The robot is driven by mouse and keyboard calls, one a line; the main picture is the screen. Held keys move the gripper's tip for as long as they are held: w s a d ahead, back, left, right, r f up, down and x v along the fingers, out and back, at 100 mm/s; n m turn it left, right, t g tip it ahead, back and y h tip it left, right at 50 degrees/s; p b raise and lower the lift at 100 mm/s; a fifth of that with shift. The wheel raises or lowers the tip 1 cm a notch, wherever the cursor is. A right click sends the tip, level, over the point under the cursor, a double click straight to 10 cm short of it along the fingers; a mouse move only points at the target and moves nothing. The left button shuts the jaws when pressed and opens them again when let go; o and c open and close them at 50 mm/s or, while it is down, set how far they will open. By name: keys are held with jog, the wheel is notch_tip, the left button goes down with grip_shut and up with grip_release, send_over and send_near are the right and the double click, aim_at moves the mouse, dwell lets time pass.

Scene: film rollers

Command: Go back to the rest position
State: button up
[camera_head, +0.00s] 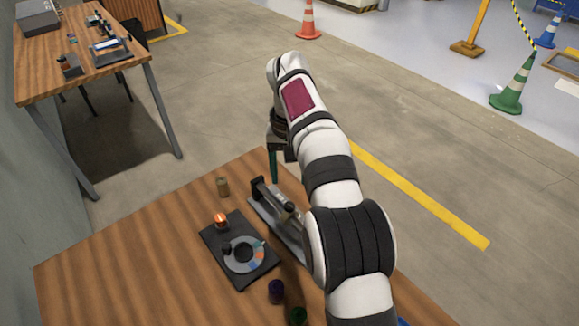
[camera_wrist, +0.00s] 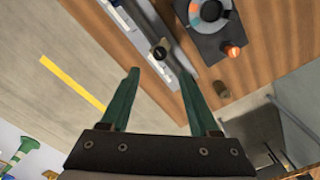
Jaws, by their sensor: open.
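My gripper (camera_wrist: 161,96) is open in the wrist view, with two green fingers spread apart and nothing between them. In the head view my gripper (camera_head: 272,166) hangs above the far edge of the wooden table (camera_head: 130,262), partly hidden by my arm. Below and beside it on the table is a grey rail-like device (camera_head: 270,208) with black parts, partly covered by my arm. The device also shows in the wrist view (camera_wrist: 150,25), ahead of the fingers.
A black plate (camera_head: 212,238) with a ring dial (camera_head: 244,255) and an orange roller (camera_head: 220,221) lies left of the device. A brown roller (camera_head: 223,187), a purple roller (camera_head: 276,291) and a green roller (camera_head: 298,315) stand nearby. The table's left part is clear.

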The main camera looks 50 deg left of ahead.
notch_tip(320, 180, up, 3)
jog(key=shift+f, duration=0.1)
dwell(0.3)
jog(key=w+d+r+m, duration=0.1)
jog(key=w+d+r, duration=0.15)
jog(key=d, duration=0.25)
jog(key=w+d+r+m, duration=0.2)
jog(key=w+d, duration=0.1)
jog(key=d, duration=0.3)
jog(key=s+d+r+m, duration=0.1)
jog(key=d+m, duration=0.1)
jog(key=d, duration=0.7)
jog(key=d+r+m, duration=0.2)
jog(key=d, duration=0.6)
jog(key=s+d+f+m+y, duration=0.1)
jog(key=s+d+f+m, duration=0.3)
jog(key=s+d, duration=0.3)
jog(key=s+d+f+m, duration=0.4)
jog(key=s+d, duration=0.4)
jog(key=s, duration=0.2)
jog(key=shift+s+d+f+y, duration=0.3)
jog(key=shift+s+f+y, duration=0.05)
jog(key=shift+y, duration=0.05)
